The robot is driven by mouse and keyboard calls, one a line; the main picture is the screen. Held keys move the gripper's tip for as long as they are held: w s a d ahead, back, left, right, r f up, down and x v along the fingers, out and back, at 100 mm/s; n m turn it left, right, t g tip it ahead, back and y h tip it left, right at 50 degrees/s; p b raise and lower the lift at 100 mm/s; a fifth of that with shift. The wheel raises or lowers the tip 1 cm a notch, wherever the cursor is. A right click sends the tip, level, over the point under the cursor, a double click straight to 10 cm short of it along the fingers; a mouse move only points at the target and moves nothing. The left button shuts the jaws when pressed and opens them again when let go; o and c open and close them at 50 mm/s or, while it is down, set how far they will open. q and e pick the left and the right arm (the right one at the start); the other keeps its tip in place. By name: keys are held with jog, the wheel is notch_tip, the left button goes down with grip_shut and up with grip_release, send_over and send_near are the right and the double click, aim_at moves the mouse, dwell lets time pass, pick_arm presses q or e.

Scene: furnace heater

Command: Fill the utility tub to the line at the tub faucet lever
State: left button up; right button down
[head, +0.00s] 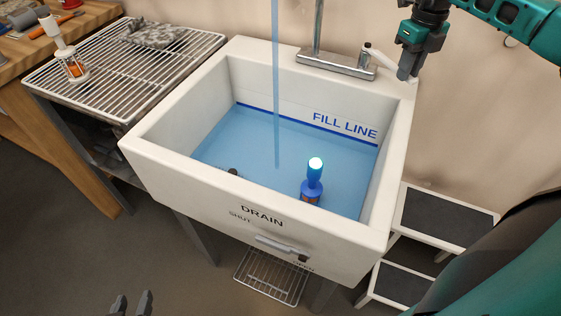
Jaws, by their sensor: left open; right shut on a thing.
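The white utility tub (150,165) holds blue water (240,150). The water's back edge lies at or very near the dark blue line (300,122) under the words FILL LINE. A stream of water (276,80) falls into the tub from above; the spout's end is out of view. The tub faucet lever (378,54) is white and sits at the right of the chrome faucet base (335,64). My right gripper (404,72) is shut on the lever's outer end. My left gripper (131,303) is open and empty, low in front of the tub.
A blue float-like object with a glowing top (313,180) stands in the water. A drain handle (280,247) is on the tub's front. A wire rack (130,60) stands at left, a wooden bench (20,65) beyond it. A step stool (440,222) is at right.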

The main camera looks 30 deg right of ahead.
dwell(0.4)
jog(key=shift+w+a+r+m+p, duration=0.15)
jog(key=shift+a+m+p, duration=0.15)
jog(key=shift+a+p, duration=0.15)
jog(key=a+m+p, duration=0.1)
jog(key=a, duration=0.1)
jog(key=w+a+m+p, duration=0.1)
jog(key=a+m, duration=0.1)
jog(key=shift+a, duration=0.1)
jog(key=shift+w+a+m+p, duration=0.2)
jog(key=shift+w+a+m, duration=0.25)
jog(key=shift+a+m, duration=0.3)
jog(key=shift+w+a+m+p, duration=0.2)
jog(key=shift+w+a+m, duration=0.25)
jog(key=shift+a+m, duration=0.25)
jog(key=shift+w+a+m+p, duration=0.2)
jog(key=shift+w+a+m, duration=0.25)
jog(key=shift+a+m, duration=0.25)
